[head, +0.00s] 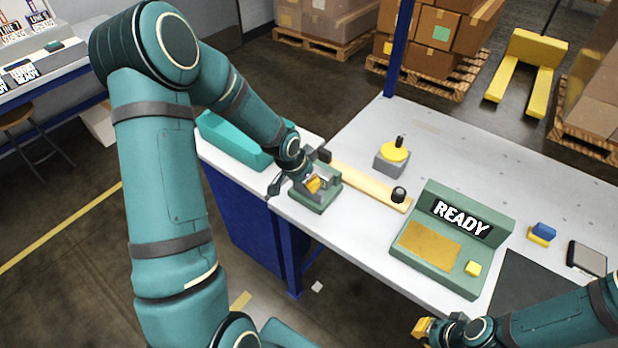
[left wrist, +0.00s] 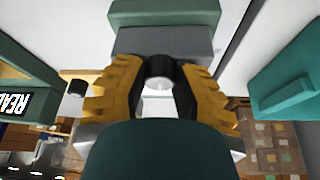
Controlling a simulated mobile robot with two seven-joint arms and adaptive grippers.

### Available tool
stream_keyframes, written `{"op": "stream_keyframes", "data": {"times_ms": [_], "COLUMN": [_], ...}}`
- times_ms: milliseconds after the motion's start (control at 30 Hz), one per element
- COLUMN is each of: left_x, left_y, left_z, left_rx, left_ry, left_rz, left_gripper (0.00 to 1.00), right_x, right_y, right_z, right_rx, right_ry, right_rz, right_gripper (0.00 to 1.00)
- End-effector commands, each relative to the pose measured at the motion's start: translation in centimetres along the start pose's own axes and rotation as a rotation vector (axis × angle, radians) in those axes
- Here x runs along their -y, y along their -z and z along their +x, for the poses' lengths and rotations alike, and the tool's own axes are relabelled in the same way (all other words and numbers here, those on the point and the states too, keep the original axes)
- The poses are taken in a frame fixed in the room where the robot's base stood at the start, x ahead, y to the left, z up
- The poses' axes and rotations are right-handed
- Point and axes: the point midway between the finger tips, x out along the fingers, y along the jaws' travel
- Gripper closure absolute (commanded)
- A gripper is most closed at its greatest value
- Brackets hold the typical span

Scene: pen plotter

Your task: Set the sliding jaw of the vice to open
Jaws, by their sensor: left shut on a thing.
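The vice (head: 318,203) has a green base and grey jaws and sits near the left end of the white workbench. My left gripper (head: 313,184) is over it, with yellow fingertips pointing at it, and hides part of the jaws. In the left wrist view, the gripper (left wrist: 158,88) is shut on a dark rounded handle of the vice (left wrist: 158,67), in front of a grey block (left wrist: 165,42) and a green part. I cannot tell how wide the jaw gap is. My right gripper (head: 423,328) is low at the right, clear of the vice; its opening is unclear.
A teal bin (head: 228,138) stands left of the vice. A pale yellow bar (head: 365,183) with a black knob (head: 398,194) lies right of it. Farther right are a yellow disc on a grey block (head: 393,158) and a green READY console (head: 432,262). The bench's back right is clear.

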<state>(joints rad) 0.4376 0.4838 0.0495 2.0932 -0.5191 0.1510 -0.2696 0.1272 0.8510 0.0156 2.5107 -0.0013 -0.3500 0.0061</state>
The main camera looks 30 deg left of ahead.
Motion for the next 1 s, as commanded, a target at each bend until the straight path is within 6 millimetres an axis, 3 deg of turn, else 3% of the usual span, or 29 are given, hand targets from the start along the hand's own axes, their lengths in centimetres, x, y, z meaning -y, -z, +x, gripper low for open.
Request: {"op": "stream_keyframes", "data": {"times_ms": [33,67,133,567,1000], "left_x": [-0.2,-0.2,-0.2,0.0,0.1], "left_y": [-0.3,-0.3,-0.3,-0.1,-0.1], "left_z": [0.2,0.2,0.2,-0.7,-8.7], "left_rx": [0.008,0.008,0.007,0.001,0.001], "left_ry": [-0.005,-0.005,-0.005,-0.001,0.001], "left_rz": [-0.001,0.000,0.000,-0.001,-0.003], "left_gripper": [1.00,0.63,0.39,0.39,0.39], "right_x": [0.0,0.0,0.0,0.0,0.0], "right_y": [0.0,0.0,0.0,0.0,0.0], "right_z": [0.0,0.0,0.0,0.0,0.0], "right_rx": [0.000,0.000,0.000,0.000,0.000], "right_ry": [0.000,0.000,0.000,0.000,0.000], "right_rz": [0.000,0.000,0.000,0.000,0.000], "right_gripper": [1.00,1.00,1.00,1.00,1.00]}}
